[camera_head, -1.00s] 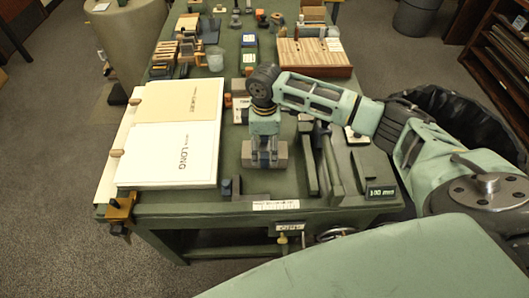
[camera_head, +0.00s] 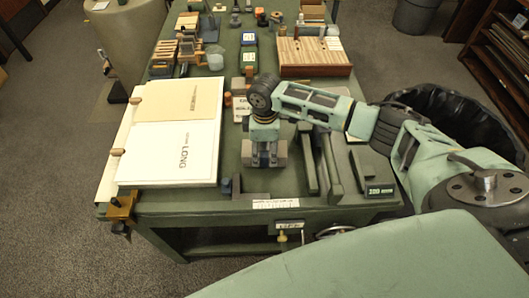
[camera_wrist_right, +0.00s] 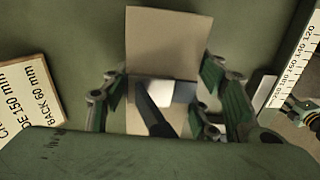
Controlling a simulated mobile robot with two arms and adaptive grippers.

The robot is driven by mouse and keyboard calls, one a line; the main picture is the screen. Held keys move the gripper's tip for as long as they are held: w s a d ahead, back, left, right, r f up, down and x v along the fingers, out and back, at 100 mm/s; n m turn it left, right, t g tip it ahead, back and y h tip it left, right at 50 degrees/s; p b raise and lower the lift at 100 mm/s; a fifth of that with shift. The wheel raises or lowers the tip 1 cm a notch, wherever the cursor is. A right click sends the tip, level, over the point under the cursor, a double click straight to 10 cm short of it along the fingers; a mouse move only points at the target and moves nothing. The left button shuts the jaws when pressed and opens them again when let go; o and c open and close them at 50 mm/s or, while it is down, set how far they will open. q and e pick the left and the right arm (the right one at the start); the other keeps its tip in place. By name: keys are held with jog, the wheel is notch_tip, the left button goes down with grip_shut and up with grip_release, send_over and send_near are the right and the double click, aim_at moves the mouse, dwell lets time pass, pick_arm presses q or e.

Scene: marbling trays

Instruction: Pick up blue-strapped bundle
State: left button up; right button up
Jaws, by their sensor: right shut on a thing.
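My right gripper (camera_head: 263,158) points down over the front of the green bench. In the right wrist view its two green-padded fingers (camera_wrist_right: 173,100) stand on either side of the bundle (camera_wrist_right: 165,40), and the gripper is shut on it. The bundle is a grey-tan block with a blue-grey strap (camera_wrist_right: 185,92), a white patch and a dark band across it. In the head view the bundle (camera_head: 280,156) shows only as grey ends beside the fingers; the strap is hidden there. I cannot tell whether the bundle touches the bench. My left gripper is not in view.
Left stands a stack of paper sheets (camera_head: 168,152) with a wooden clamp below. Close right are green rails (camera_head: 332,165) and a box with a small display (camera_head: 380,190). A wooden striped box (camera_head: 312,62) and several tools fill the back. A printed card (camera_wrist_right: 28,105) lies left in the wrist view.

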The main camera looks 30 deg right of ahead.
jog(key=c, duration=0.3)
jog(key=shift+r, duration=0.1)
